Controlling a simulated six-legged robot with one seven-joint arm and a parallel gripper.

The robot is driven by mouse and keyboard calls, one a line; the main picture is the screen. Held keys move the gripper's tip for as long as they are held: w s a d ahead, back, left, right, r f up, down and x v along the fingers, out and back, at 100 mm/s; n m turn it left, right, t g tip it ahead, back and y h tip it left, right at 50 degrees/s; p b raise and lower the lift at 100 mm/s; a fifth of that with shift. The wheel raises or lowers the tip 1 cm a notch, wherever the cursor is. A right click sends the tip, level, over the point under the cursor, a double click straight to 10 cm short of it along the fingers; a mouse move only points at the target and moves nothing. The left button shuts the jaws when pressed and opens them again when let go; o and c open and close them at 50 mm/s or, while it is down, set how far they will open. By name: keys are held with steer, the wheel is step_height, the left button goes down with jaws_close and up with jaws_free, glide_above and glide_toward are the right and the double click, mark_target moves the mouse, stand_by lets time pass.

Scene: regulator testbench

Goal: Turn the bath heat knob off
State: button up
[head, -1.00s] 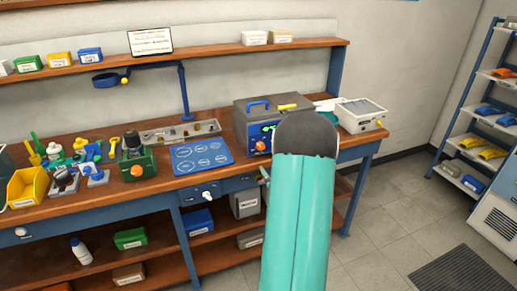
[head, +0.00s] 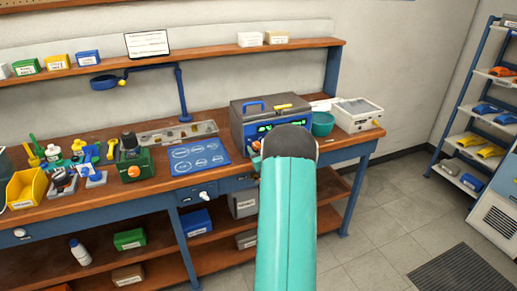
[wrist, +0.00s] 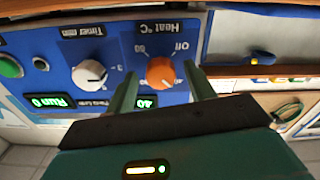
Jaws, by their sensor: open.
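The bath (head: 240,111) is a grey box with a blue front panel on the bench, partly hidden by my arm in the head view. Its orange heat knob (wrist: 160,73) shows in the wrist view, upside down, under the label "Heat °C" with "Off" and "60" marks around it. A green display (wrist: 147,102) beside it seems to read 40. My gripper (wrist: 161,74) is open, its two fingers on either side of the orange knob. I cannot tell whether they touch it. In the head view my arm mostly hides the gripper.
A white timer knob (wrist: 89,74) sits beside the heat knob on the panel.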

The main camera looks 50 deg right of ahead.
steer(key=shift+w+f, duration=0.1)
steer(key=shift+w, duration=0.05)
steer(key=shift+c, duration=0.4)
steer(key=c, duration=0.9)
steer(key=n, duration=0.4)
steer(key=shift+a+n, duration=0.1)
steer(key=shift+n, duration=0.2)
steer(key=n, duration=0.4)
steer(key=shift+n, duration=0.3)
steer(key=n, duration=0.8)
steer(key=shift+n, duration=0.3)
